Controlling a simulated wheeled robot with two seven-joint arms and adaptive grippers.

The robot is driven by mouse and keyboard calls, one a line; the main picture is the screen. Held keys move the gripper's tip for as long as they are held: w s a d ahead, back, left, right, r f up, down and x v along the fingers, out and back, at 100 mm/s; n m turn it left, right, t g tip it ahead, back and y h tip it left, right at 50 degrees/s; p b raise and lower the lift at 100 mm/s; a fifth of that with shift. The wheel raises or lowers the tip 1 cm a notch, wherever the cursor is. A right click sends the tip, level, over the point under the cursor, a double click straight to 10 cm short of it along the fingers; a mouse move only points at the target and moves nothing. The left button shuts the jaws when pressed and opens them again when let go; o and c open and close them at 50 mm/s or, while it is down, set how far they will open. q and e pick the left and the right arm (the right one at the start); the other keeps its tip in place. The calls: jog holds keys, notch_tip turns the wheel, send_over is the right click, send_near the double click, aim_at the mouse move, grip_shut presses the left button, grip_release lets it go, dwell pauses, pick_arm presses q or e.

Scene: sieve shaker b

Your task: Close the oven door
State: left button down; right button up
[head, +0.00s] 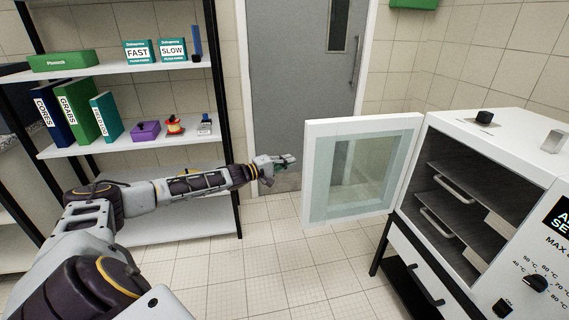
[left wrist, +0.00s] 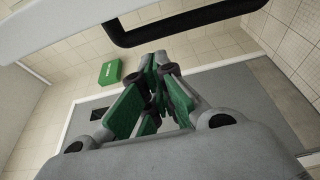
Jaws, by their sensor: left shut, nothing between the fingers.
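The oven (head: 480,200) stands at the right in the head view, white with a dark interior. Its door (head: 316,178), a white frame around a glass pane, is swung wide open to the left of the oven. Two metal handles of shelves or trays show inside the oven. My left gripper (head: 292,161) is left of the door's outer edge, apart from it, with its fingers shut and empty. In the left wrist view the left gripper's green-padded fingers (left wrist: 155,85) show close together. My right gripper is not in view.
A shelf unit (head: 150,68) with binders, boxes and small items stands at the left. A grey room door (head: 300,60) is behind. The oven rests on a cabinet with a drawer (head: 415,265). The tiled floor before the oven door is clear.

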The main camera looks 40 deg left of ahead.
pick_arm(q)
jog(key=d+b, duration=0.1)
jog(key=d, duration=0.3)
jog(key=shift+w, duration=0.15)
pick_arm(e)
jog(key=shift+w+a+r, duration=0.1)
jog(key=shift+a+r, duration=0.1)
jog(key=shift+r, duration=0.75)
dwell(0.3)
pick_arm(q)
jog(key=shift+d, duration=0.1)
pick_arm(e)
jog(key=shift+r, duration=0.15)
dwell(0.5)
